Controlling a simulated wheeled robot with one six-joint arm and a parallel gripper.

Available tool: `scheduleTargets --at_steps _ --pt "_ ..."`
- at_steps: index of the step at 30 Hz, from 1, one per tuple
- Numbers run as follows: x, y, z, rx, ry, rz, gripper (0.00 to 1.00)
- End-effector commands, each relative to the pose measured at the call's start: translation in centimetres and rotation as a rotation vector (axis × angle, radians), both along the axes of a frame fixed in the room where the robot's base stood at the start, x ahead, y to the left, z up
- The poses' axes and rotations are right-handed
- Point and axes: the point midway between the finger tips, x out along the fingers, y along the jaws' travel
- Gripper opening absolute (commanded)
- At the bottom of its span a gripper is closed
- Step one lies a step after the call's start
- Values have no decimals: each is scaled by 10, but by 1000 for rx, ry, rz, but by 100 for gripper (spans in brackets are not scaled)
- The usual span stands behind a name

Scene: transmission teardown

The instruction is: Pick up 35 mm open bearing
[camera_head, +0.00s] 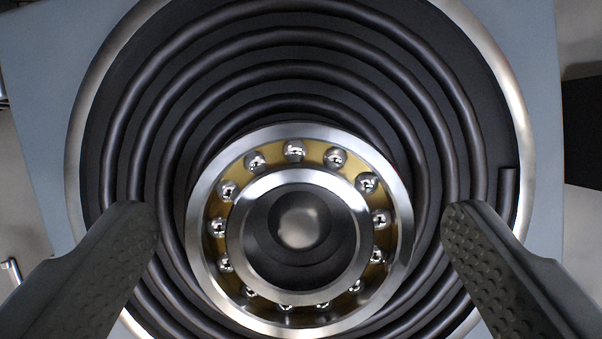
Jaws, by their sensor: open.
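The open bearing (208,190) is a shiny steel ring with a brass-coloured cage and several bare steel balls around a steel inner ring. It lies face-on in the middle of the camera view. A dark round part with a pale rounded tip (303,222) shows through its bore. My gripper (300,225) is open, with one dark textured finger to the left of the bearing and one to the right. Visible gaps separate both fingers from the bearing's outer ring, and nothing is held. How far the fingertips are above the bearing is hard to tell.
A dark coil of several rings (300,40) surrounds the bearing inside a round steel rim (82,120). The coil has a short upright end (507,185) at the right. A grey-blue flat surface (45,50) lies around the rim. A black block (583,130) stands at the right edge.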

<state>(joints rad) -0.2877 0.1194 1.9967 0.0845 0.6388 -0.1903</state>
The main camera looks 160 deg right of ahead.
Motion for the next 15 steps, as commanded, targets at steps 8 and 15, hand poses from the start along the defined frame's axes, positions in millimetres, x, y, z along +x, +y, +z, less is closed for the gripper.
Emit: scheduleTargets --at_steps 8,15 --pt "0 0 1 0 -1 0 66" --pt "0 0 1 1 -2 0 33"
